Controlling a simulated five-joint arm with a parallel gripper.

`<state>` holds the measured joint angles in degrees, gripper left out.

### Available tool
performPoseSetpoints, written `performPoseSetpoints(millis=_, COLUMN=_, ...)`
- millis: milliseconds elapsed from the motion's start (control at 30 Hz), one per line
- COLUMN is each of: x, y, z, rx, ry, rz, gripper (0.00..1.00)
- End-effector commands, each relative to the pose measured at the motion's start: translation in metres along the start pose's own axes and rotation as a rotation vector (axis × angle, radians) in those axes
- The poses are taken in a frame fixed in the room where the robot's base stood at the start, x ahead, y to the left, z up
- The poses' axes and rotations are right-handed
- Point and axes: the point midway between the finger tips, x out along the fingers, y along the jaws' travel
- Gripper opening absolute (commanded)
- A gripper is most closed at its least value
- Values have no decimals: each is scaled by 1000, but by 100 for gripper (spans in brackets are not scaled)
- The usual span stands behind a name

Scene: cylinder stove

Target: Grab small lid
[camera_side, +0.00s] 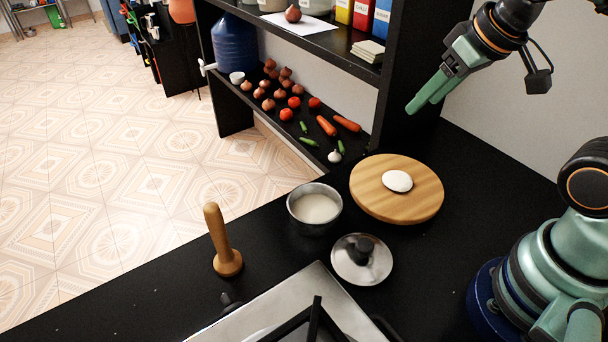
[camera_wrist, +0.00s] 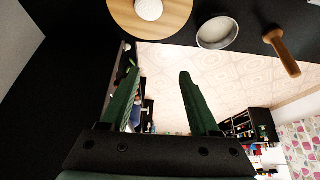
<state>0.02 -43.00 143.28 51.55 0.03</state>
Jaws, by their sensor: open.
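The small lid (camera_side: 362,259) is a round, shiny metal lid with a dark knob. It lies on the black counter in front of the metal bowl, beside the stove's edge. I cannot make it out in the wrist view. My gripper (camera_side: 418,108) is green and hangs in the air at the upper right of the side view, well above and behind the lid. In the wrist view my gripper (camera_wrist: 158,72) shows two fingers spread apart with nothing between them.
A metal bowl (camera_side: 315,208) with pale contents stands behind the lid. A round wooden board (camera_side: 418,205) holds white dough (camera_side: 398,181). A wooden pestle (camera_side: 222,245) stands at left. The stove (camera_side: 290,310) is in front. A shelf (camera_side: 250,115) with vegetables stands behind.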

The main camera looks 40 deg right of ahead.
Motion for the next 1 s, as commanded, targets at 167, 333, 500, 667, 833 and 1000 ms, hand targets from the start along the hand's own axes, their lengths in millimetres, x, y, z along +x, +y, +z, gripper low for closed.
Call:
performPoseSetpoints(millis=167, x=0, y=0, z=0, rx=-1, ry=0, rz=0, gripper=62)
performPoseSetpoints(millis=333, x=0, y=0, z=0, rx=-1, ry=0, rz=0, gripper=76)
performPoseSetpoints(millis=500, x=0, y=0, z=0, rx=-1, ry=0, rz=0, gripper=76)
performPoseSetpoints(millis=667, x=2, y=-4, z=1, rx=-42, ry=-13, rz=-8, gripper=76)
performPoseSetpoints(millis=833, x=21, y=-36, z=10, rx=-369, ry=-107, rz=-67, gripper=76)
performPoseSetpoints(millis=1000, x=47, y=-86, z=35, rx=-916, ry=-233, rz=-191, gripper=76)
